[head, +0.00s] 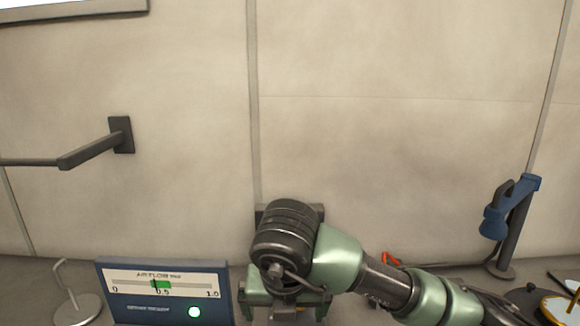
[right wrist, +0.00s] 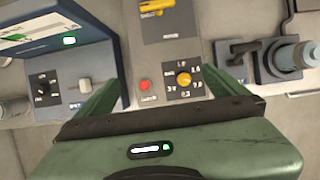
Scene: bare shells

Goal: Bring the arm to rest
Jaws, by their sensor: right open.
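My right arm comes in from the right in the head view, with green and dark links. Its gripper (head: 287,308) points down at the bottom middle, just right of the blue air flow box (head: 166,312). In the right wrist view the gripper (right wrist: 165,75) is open, its two green fingers wide apart with nothing between them. Below and ahead of it lies a grey control panel (right wrist: 212,60) with a red button (right wrist: 145,86) and a yellow knob (right wrist: 183,79). I cannot tell the exact height above the panel. My left gripper is not in view.
A yellow lever (right wrist: 152,6) tops the panel. A blue-grey cylinder in a dark clamp (right wrist: 290,57) is to the right. In the head view, a blue-headed stand (head: 512,225) is at the right and a metal stand (head: 80,308) at the left. A dark wall bracket (head: 95,148) juts out.

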